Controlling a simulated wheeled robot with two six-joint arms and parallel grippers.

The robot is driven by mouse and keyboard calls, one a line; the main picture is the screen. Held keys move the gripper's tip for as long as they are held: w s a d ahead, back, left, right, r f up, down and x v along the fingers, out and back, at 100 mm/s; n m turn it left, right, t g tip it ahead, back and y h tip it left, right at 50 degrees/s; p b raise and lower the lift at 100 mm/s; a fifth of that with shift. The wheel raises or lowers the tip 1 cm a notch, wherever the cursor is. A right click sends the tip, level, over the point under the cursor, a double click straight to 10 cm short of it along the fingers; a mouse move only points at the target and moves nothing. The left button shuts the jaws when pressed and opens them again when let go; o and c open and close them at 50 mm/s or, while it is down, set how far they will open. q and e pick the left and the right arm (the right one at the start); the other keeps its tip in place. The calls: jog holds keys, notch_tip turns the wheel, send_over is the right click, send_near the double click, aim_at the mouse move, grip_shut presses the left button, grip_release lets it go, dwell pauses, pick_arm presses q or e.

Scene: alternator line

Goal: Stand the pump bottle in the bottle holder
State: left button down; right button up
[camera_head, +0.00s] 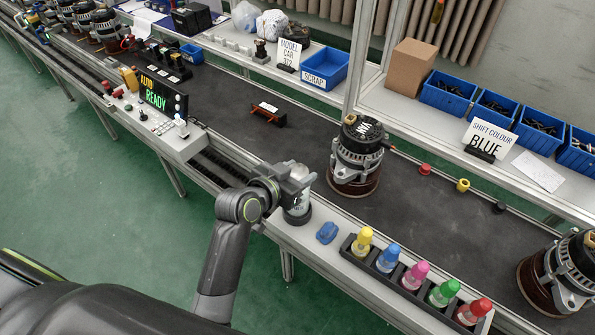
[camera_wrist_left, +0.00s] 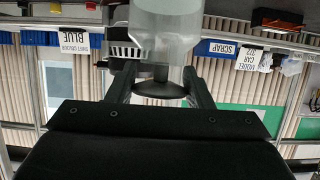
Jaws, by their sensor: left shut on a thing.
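The pump bottle (camera_head: 297,210), pale and translucent with a label, is upright at the near edge of the line. My left gripper (camera_head: 297,183) is shut on its upper part. In the left wrist view, which is upside down, the bottle's grey body (camera_wrist_left: 165,35) fills the top middle, with a dark collar (camera_wrist_left: 160,90) between the fingers. A dark round holder (camera_head: 294,220) shows around the bottle's foot in the head view. I cannot tell whether the foot rests fully in it. The gripper hides the bottle's top. My right gripper is not in view.
A blue cloth-like lump (camera_head: 327,232) lies just right of the bottle. A black rack (camera_head: 401,279) of several coloured bottles stands farther right. An alternator (camera_head: 357,158) stands behind on the dark belt (camera_head: 240,105). A control panel (camera_head: 160,120) is to the left.

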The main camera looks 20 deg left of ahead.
pick_arm(q)
jog(key=shift+f+b, duration=1.15)
jog(key=shift+f, duration=0.7)
dwell(0.3)
jog(key=shift+f+p, duration=0.2)
jog(key=shift+p, duration=0.5)
dwell(3.8)
dwell(0.6)
jog(key=c, duration=0.6)
grip_release()
jog(key=shift+s, duration=0.15)
